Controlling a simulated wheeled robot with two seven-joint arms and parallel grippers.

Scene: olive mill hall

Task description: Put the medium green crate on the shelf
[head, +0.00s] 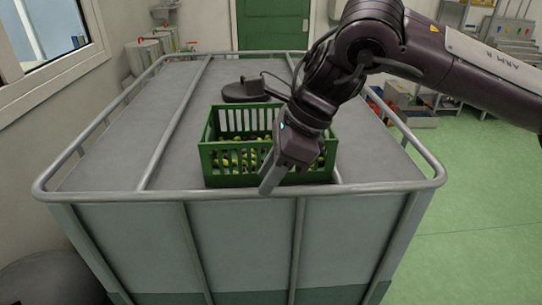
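The green crate (223,168) has slatted walls and holds green and dark olives. It stands upright on top of a grey caged tank, close to its near rail. My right gripper (270,184) points down at the crate's near wall, right of its middle. One finger shows in front of that wall. The other finger is hidden, so I cannot tell whether it is shut on the wall. My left gripper is out of view. I cannot clearly make out the shelf.
The caged tank (110,165) has a raised tube rail around its top. A dark round lid (240,91) lies behind the crate. Crates and boxes (410,105) stand at the back right. A green door (272,25) is behind. Green floor at right is clear.

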